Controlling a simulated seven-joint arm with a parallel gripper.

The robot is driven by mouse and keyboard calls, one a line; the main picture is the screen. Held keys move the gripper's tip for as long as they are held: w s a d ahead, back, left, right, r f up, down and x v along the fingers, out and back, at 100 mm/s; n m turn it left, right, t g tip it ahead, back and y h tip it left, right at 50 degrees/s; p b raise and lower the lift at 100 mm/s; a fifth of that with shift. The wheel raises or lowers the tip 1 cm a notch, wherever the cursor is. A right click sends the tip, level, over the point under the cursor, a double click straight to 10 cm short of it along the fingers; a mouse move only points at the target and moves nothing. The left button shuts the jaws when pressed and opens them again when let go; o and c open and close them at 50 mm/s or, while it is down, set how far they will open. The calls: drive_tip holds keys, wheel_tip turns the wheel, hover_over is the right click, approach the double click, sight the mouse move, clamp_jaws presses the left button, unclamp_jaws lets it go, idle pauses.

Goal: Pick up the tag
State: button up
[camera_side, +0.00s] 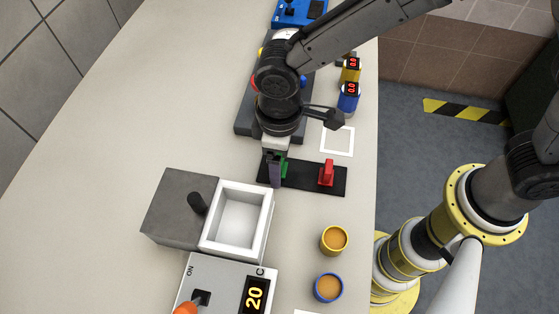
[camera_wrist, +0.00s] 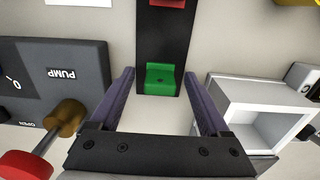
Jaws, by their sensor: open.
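A green tag (camera_side: 285,167) and a red tag (camera_side: 327,173) stand on a black strip (camera_side: 307,180) in the side view. My gripper (camera_side: 275,182) points down at the left end of the strip, close beside the green tag and partly covering it. In the wrist view my gripper (camera_wrist: 162,74) is open. The green tag (camera_wrist: 160,80) shows between its two purple fingers, with a gap on each side. The red tag (camera_wrist: 168,3) is cut off at the top edge there. I cannot tell the exact fingertip height above the strip.
A grey block with a black knob (camera_side: 197,203) and a white open box (camera_side: 240,220) stand near the strip. A yellow cup (camera_side: 334,239) and a blue cup (camera_side: 328,287) are at the front. A pump panel (camera_wrist: 60,75) lies left in the wrist view.

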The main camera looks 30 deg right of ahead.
clamp_jaws()
idle(0.3)
